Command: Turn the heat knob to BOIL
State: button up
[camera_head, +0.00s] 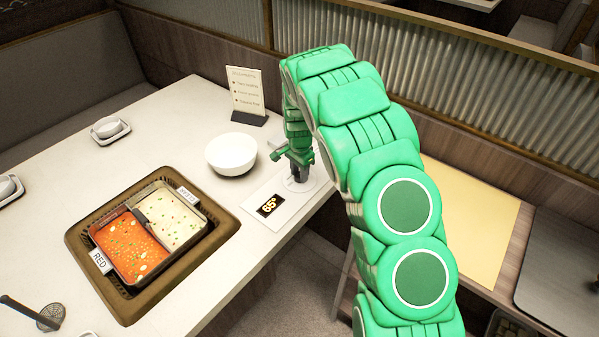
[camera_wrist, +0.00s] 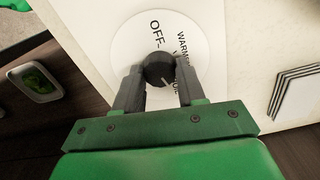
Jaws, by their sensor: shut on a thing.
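The heat knob (camera_wrist: 157,66) is a small black round knob on a white dial plate (camera_wrist: 128,45) in the wrist view. Its white pointer line points down and slightly right, toward my gripper's base. OFF and WARM are readable on the dial; other lettering is partly hidden behind my right finger. My gripper (camera_wrist: 159,82) is shut on the knob, one grey finger on each side. In the head view my gripper (camera_head: 299,168) reaches down onto the dial at the table's right edge, mostly hiding the knob. A display (camera_head: 269,206) beside it reads 65°.
A white bowl (camera_head: 231,154) stands just left of my gripper, with a menu stand (camera_head: 245,92) behind. A split hot pot (camera_head: 128,217) with red and white broth sits in the table (camera_head: 60,155). The wrist view shows a green-filled dish (camera_wrist: 35,80) at left.

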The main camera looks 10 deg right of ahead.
aim_at(299, 175)
jog(key=o, duration=1.1)
jog(key=shift+c, duration=0.2)
jog(key=shift+r, duration=0.15)
notch_tip(299, 175, up, 7)
jog(key=shift+f, duration=0.1)
jog(key=shift+r, duration=0.4)
